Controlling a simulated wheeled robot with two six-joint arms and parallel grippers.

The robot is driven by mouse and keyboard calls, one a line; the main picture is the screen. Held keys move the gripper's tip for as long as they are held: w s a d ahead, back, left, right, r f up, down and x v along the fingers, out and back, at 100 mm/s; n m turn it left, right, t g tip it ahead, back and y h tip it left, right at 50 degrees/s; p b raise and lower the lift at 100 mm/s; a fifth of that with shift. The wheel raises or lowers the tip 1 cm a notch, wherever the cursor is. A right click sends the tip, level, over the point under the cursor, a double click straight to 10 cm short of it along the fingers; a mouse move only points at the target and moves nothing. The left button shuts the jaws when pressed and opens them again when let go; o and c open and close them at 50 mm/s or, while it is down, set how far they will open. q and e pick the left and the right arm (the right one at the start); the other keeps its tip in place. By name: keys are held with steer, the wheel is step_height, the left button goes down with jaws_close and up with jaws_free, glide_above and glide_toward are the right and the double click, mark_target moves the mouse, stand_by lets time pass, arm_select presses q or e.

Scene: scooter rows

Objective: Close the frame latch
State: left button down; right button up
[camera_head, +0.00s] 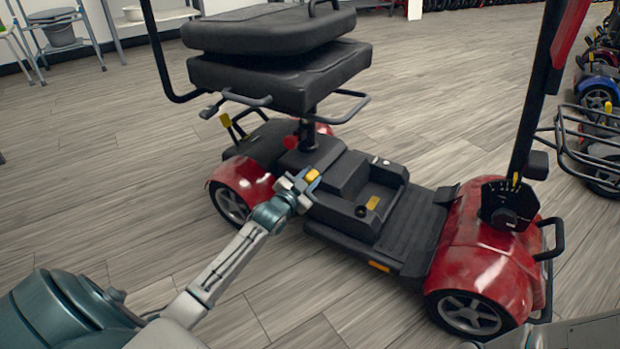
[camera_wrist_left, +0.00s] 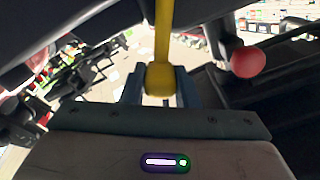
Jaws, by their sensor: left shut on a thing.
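The red and black scooter (camera_head: 490,260) stands on the floor with its seat (camera_head: 280,75) raised on a post over the rear. A yellow latch lever (camera_head: 313,175) sits at the side of its frame, below the seat post. My left gripper (camera_head: 297,187) reaches it from the lower left. In the left wrist view, the yellow lever (camera_wrist_left: 162,40) runs down to a rounded end between the fingers of my left gripper (camera_wrist_left: 160,90), which are shut on it. Whether the latch is open or closed I cannot tell. My right gripper is not in view.
A red knob (camera_head: 290,142) is close by the seat post; it also shows in the left wrist view (camera_wrist_left: 249,62). The seat overhangs the area behind my gripper. More scooters (camera_head: 600,90) stand in a row at right.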

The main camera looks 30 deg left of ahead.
arm_select(q)
steer(key=shift+a+r, duration=0.1)
steer(key=shift+a+r+n+p, duration=0.3)
steer(key=shift+a+n+p, duration=0.2)
steer(key=shift+n+p, duration=0.35)
steer(key=shift+s+a+f+n+b, duration=0.15)
steer(key=shift+a+n+b, duration=0.2)
steer(key=shift+a+n, duration=0.95)
steer(key=shift+w+a+f+n+b, duration=0.1)
steer(key=shift+a+n+b, duration=0.4)
steer(key=shift+n, duration=1.3)
steer(key=shift+s+a+f+n+b, duration=0.1)
steer(key=shift+a+f+n+b, duration=0.1)
steer(key=shift+a+n, duration=1.15)
steer(key=shift+d+r+n, duration=0.1)
steer(key=shift+d+n, duration=0.05)
steer(key=shift+n, duration=0.15)
steer(key=c, duration=1.1)
jaws_free()
